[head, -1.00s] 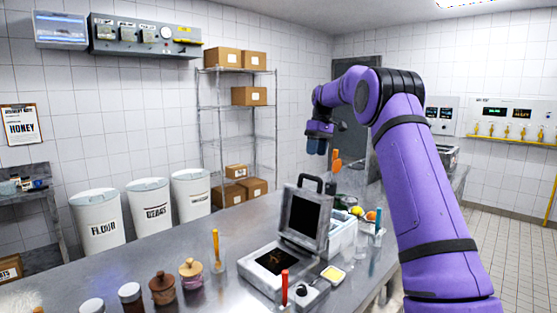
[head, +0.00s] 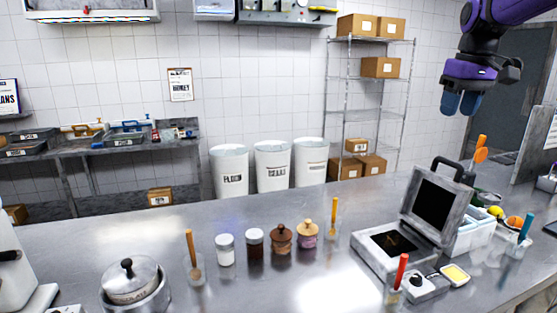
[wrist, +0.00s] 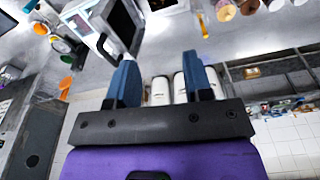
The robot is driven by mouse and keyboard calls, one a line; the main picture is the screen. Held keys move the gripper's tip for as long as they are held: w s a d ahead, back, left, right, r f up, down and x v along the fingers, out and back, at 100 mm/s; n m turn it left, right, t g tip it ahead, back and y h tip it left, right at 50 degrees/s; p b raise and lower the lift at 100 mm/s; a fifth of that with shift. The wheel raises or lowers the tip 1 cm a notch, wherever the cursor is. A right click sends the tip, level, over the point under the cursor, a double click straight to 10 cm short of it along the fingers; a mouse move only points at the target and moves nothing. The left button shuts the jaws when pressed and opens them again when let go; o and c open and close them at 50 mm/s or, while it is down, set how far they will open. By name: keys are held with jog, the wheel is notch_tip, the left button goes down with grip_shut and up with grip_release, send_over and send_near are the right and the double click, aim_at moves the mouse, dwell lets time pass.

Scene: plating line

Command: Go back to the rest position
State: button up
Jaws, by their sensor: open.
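My gripper (head: 460,103) is at the upper right of the head view, raised above the counter (head: 330,275), with its two blue fingers pointing down. In the wrist view my gripper (wrist: 160,78) shows its blue fingers spread apart, with nothing between them. It is open, empty and clear of every object. Most of my purple arm is outside the head view.
On the counter stand an open waffle-iron-like device (head: 395,245), several jars (head: 281,240), a lidded pot (head: 131,280) and utensils in holders (head: 480,150). White bins (head: 273,165) and a wire shelf with boxes (head: 380,67) stand behind. Air around my gripper is clear.

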jog(key=s+a+f+t, duration=0.1)
jog(key=s+a+f, duration=0.2)
jog(key=s, duration=0.6)
jog(key=s+a+f+m+t, duration=0.1)
jog(key=s+f, duration=0.3)
jog(key=s, duration=0.6)
jog(key=s+a+f+m+t, duration=0.1)
jog(key=s+a+f, duration=0.2)
jog(key=s, duration=0.6)
jog(key=shift+s+a+f+t, duration=0.15)
jog(key=shift+s+a+t, duration=0.25)
jog(key=shift+a, duration=0.4)
